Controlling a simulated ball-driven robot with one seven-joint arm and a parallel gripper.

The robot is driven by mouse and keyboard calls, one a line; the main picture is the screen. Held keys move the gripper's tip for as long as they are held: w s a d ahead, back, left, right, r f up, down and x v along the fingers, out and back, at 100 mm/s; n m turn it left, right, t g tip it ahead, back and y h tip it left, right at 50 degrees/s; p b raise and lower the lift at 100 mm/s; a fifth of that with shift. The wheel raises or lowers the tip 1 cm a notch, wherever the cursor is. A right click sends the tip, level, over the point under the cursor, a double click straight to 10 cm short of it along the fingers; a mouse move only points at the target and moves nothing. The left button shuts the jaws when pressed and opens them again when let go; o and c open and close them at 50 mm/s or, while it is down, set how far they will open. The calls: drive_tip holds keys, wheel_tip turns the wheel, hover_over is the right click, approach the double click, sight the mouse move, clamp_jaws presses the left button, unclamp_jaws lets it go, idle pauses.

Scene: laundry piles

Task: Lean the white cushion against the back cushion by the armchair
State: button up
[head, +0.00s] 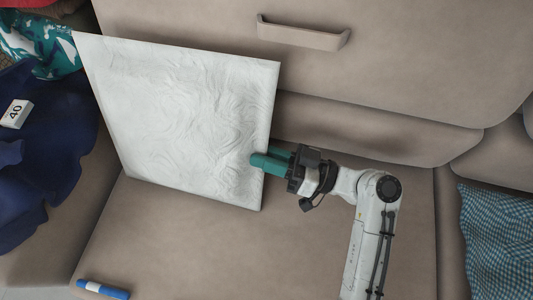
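The white cushion (185,115) is a square, wrinkled panel standing tilted over the seat at the left of the head view. Its upper part lies in front of the beige back cushion (400,55); I cannot tell whether they touch. My gripper (268,160) has teal fingers at the cushion's lower right edge. One finger lies over its front face and the other passes out of sight at the edge, so it is shut on the cushion. The cushion's lower edge is near the beige seat (250,250); contact there is unclear. The armchair cannot be identified for certain.
Dark blue cloth (50,150) with a white "40" tag (16,114) lies at the left, below teal and red fabrics (45,50). A blue and white marker-like object (103,289) lies at the seat's front left. A blue checked cloth (495,240) is at the right. The middle seat is clear.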

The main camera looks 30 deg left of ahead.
drive_tip(key=o, duration=0.4)
drive_tip(key=shift+o, duration=0.2)
drive_tip(key=p+v, duration=0.1)
drive_tip(key=v, duration=0.9)
drive_tip(key=shift+d, duration=0.4)
drive_tip(key=shift+w, duration=0.1)
